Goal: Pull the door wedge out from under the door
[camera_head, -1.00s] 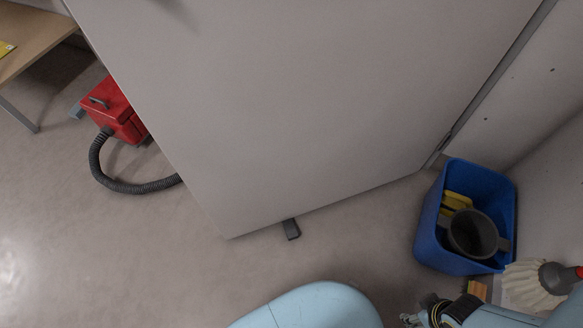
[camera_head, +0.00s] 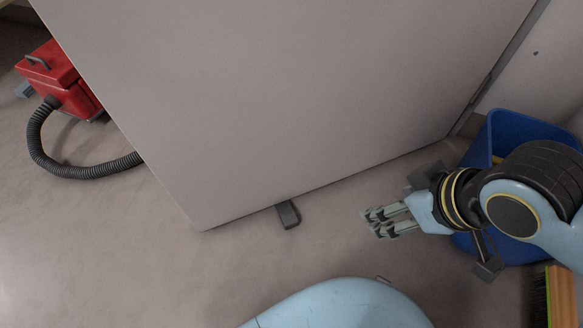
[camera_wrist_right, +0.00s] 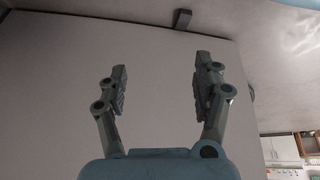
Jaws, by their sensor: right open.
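The dark grey door wedge (camera_head: 288,214) lies on the floor with one end under the bottom edge of the grey door (camera_head: 290,100). In the right wrist view the wedge (camera_wrist_right: 182,19) shows small at the top, beyond the fingers, at the edge of the door (camera_wrist_right: 155,75). My right gripper (camera_head: 372,222) is to the right of the wedge, apart from it, with its fingers pointing left towards it. In the right wrist view the right gripper (camera_wrist_right: 161,85) is open with nothing between its fingers. My left gripper is not in view.
A blue bin (camera_head: 491,140) stands at the right behind my right arm. A brush (camera_head: 561,296) is at the lower right. A red vacuum cleaner (camera_head: 60,80) with a black hose (camera_head: 75,172) is at the left. The floor between gripper and wedge is clear.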

